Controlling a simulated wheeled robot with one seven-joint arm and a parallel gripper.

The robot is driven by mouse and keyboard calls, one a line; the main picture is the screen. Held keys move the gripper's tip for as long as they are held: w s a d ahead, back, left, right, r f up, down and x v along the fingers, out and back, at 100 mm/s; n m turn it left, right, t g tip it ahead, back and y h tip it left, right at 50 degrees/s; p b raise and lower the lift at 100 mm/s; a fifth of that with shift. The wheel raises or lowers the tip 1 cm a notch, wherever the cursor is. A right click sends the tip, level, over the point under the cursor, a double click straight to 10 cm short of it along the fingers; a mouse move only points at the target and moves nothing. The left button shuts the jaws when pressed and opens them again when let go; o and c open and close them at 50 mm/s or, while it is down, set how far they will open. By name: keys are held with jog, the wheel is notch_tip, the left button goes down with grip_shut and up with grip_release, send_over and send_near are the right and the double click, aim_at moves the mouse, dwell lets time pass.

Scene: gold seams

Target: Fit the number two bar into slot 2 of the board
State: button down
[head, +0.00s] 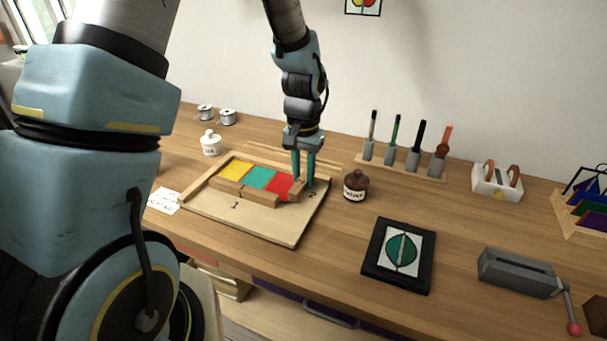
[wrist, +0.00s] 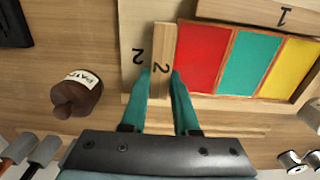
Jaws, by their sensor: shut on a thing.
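The number two bar (wrist: 163,45) is a short wooden bar with a dark 2 on it. My gripper (head: 303,184) is shut on it, one finger on each side, as the wrist view shows. The bar lies along the outer edge of the red panel, beside the 2 printed on the board (head: 285,228). In the wrist view it looks lined up with that panel edge. I cannot tell whether it is fully down in slot 2 or just above it. In the head view the fingers partly hide it.
Red, green and yellow panels (head: 260,178) lie on the board, with another wooden bar (head: 246,194) along their front. A brown bottle (head: 356,187) stands close to the right of my gripper. A dark-framed panel (head: 399,255) lies front right. A tool rack (head: 400,165) stands behind.

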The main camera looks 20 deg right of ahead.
jog(key=shift+f, duration=0.3)
dwell(0.6)
jog(key=shift+c, duration=0.5)
grip_release()
jog(key=shift+r, duration=0.15)
jog(key=shift+r+p, duration=2.8)
jog(key=shift+r, duration=0.65)
jog(key=shift+a, duration=0.1)
